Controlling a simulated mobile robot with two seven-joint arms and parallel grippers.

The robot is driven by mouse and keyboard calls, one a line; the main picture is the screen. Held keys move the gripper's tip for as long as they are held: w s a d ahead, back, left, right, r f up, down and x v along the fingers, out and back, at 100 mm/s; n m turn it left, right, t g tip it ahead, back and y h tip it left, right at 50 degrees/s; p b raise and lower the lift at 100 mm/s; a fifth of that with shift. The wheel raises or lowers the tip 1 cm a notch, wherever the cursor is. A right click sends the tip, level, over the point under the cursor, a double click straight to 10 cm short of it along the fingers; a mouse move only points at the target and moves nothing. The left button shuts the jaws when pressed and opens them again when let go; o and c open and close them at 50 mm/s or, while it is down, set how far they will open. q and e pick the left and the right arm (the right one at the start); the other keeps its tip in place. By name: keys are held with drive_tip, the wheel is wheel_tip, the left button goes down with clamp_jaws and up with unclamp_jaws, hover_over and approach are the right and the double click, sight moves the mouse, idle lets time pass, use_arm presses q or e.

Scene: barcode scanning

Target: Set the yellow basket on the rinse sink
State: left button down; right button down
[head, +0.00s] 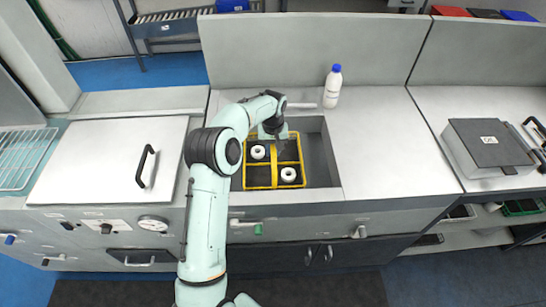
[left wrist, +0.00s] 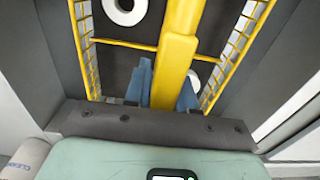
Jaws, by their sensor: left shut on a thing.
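The yellow basket (head: 247,183) is a wire basket with dark compartments and a thick yellow handle across its middle. It is inside the grey rinse sink (head: 318,160), toward the sink's left side. Two white rings, one at the upper left (head: 257,152) and one at the lower right (head: 288,174), lie in it. My left gripper (head: 273,138) reaches down over the basket. In the left wrist view, its blue fingers (left wrist: 163,88) are on either side of the yellow handle (left wrist: 176,55) and shut on it. I cannot tell whether the basket's bottom touches the sink floor. My right gripper is not in view.
A white bottle with a blue cap (head: 332,87) stands behind the sink on the counter. A white lidded unit with a black handle (head: 110,160) is at the left. A grey box (head: 487,145) sits at the right. The counter right of the sink (head: 385,150) is clear.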

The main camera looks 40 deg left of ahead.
use_arm(q)
drive_tip(key=shift+f, duration=1.95)
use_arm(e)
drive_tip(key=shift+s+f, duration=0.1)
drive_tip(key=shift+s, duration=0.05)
use_arm(q)
drive_tip(key=shift+f, duration=0.1)
drive_tip(key=c, duration=0.9)
unclamp_jaws()
drive_tip(key=shift+f, duration=0.1)
drive_tip(key=shift+c, duration=0.2)
wheel_tip(320, 180, up, 12)
drive_tip(key=shift+r+p, duration=0.15)
drive_tip(key=shift+p, duration=0.3)
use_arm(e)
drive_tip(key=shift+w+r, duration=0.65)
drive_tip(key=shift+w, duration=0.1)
use_arm(q)
drive_tip(key=shift+s, duration=0.1)
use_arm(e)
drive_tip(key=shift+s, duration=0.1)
